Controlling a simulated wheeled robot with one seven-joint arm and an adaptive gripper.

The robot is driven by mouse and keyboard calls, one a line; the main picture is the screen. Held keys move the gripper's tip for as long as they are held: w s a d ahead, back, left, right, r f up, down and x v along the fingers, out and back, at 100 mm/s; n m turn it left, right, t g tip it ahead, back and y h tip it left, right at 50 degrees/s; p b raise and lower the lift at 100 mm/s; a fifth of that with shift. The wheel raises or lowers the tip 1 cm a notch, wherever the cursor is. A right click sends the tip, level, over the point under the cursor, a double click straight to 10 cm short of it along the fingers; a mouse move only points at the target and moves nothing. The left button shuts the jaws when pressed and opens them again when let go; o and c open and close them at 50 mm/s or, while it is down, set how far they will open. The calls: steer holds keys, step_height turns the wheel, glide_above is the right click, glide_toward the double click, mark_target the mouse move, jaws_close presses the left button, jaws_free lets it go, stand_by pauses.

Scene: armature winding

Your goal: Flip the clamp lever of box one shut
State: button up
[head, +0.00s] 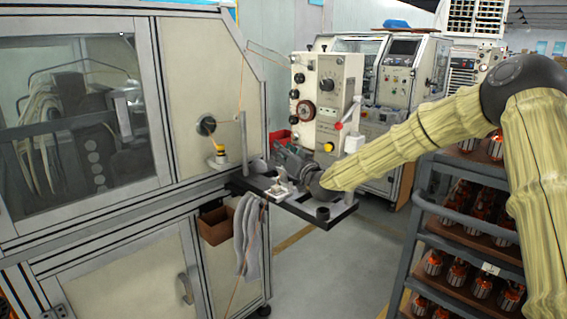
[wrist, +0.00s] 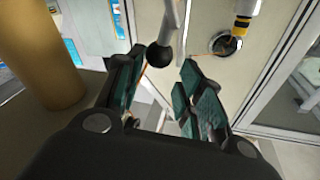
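A clamp lever, a grey rod ending in a black ball (wrist: 159,54), shows in the wrist view. The ball lies at the gap between the fingertips of my gripper (wrist: 164,72), with no clear contact. The fingers are spread and hold nothing. In the head view my gripper (head: 284,157) is over the black-edged work shelf (head: 322,222), in front of the beige machine. There the black ball cannot be made out behind the gripper and wrist. No label marks box one, so I cannot tell which part it is.
A grey post (head: 243,137) and a yellow-black guide (head: 219,153) stand left of my gripper. A rack (head: 416,215) of armatures stands right. A large tan cylinder (wrist: 45,55) is close in the wrist view.

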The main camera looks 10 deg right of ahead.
steer(key=shift+r, duration=2.65)
